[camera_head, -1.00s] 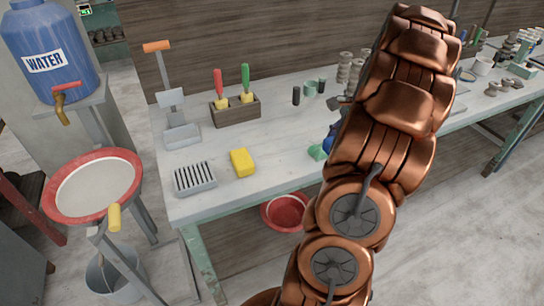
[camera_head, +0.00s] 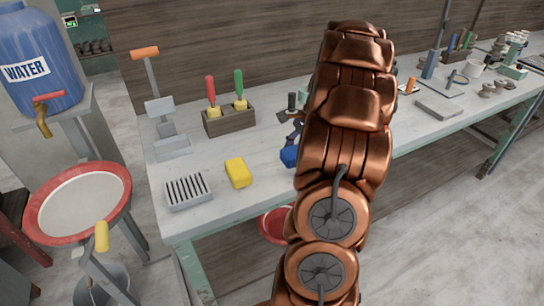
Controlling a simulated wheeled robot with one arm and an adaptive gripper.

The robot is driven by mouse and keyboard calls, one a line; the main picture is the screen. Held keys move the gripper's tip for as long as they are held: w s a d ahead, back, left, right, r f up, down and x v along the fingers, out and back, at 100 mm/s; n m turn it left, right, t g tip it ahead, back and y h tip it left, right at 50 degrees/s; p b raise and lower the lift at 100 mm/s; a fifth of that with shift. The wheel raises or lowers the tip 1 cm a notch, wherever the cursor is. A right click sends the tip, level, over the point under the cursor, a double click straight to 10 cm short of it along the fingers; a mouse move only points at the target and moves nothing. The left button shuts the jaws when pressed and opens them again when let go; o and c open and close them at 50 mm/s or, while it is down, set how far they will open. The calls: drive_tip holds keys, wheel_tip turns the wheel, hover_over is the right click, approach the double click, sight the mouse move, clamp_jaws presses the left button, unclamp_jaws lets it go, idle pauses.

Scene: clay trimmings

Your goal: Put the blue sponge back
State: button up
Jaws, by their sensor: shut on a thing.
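The blue sponge (camera_head: 288,156) shows as a small blue patch at the left edge of my copper arm, over the workbench; the arm hides the rest of it. My gripper (camera_head: 294,137) is mostly hidden behind the arm, with only a few dark parts showing just above the sponge. It is shut on the blue sponge. I cannot tell whether the sponge touches the bench top. A yellow sponge (camera_head: 238,172) lies on the bench to the left, beside a grey slotted tray (camera_head: 188,191).
A wooden block (camera_head: 229,122) with red- and green-handled tools stands behind the yellow sponge. A grey stand with an orange handle (camera_head: 145,53) is at the back left. A red-rimmed basin (camera_head: 120,190) and blue water barrel (camera_head: 45,60) stand left of the bench (camera_head: 215,208).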

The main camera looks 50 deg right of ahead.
drive_tip(key=p, duration=0.1)
hover_over(268, 168)
drive_tip(key=d, duration=0.1)
drive_tip(key=shift+s+d+f, duration=0.2)
drive_tip(key=shift+s+f, duration=0.1)
drive_tip(key=shift+s, duration=0.05)
drive_tip(key=shift+f+p, duration=0.65)
drive_tip(key=shift+f, duration=1.15)
drive_tip(key=shift+f, duration=0.15)
drive_tip(key=o, duration=1.1)
